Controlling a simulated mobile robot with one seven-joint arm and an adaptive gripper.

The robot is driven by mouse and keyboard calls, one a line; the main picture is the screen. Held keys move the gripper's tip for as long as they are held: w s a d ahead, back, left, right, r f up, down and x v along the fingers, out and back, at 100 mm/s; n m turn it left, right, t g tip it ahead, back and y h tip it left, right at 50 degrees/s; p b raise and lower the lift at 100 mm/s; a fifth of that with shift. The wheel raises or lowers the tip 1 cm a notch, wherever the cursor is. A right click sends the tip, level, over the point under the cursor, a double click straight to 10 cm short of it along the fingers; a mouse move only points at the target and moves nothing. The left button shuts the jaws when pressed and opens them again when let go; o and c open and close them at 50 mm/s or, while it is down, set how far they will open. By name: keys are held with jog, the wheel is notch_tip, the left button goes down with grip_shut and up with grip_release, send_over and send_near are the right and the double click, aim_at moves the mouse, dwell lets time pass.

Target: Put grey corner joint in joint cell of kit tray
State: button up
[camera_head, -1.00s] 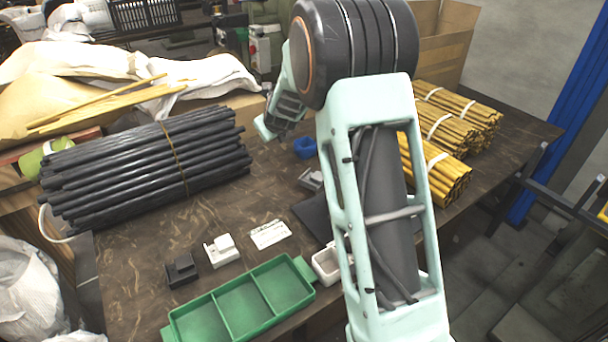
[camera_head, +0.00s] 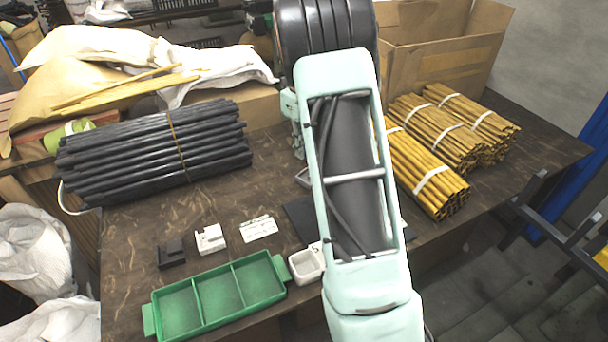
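The green kit tray (camera_head: 281,297) lies at the front of the table with three empty compartments; I cannot tell which one is the joint cell. A grey piece (camera_head: 302,178), possibly the grey corner joint, shows just left of my arm and is partly hidden by it. A black joint-like block (camera_head: 172,254) and a white one (camera_head: 210,239) stand behind the tray. My gripper (camera_head: 298,146) is mostly hidden behind my arm, near the table behind the grey piece. Its fingers are too hidden to tell open or shut.
A white card (camera_head: 259,228) and a white open box (camera_head: 306,266) lie near the tray. A dark mat (camera_head: 298,217) is partly under my arm. Black rods (camera_head: 150,155) lie at left, yellow rod bundles (camera_head: 430,170) at right. A cardboard box (camera_head: 440,50) stands behind.

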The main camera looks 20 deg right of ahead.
jog(key=f, duration=0.3)
jog(key=f+b, duration=0.1)
jog(key=f, duration=0.3)
jog(key=f+b, duration=0.1)
jog(key=f, duration=0.2)
jog(key=shift+s+f, duration=0.3)
jog(key=shift+f, duration=0.05)
jog(key=shift+r, duration=0.1)
grip_shut()
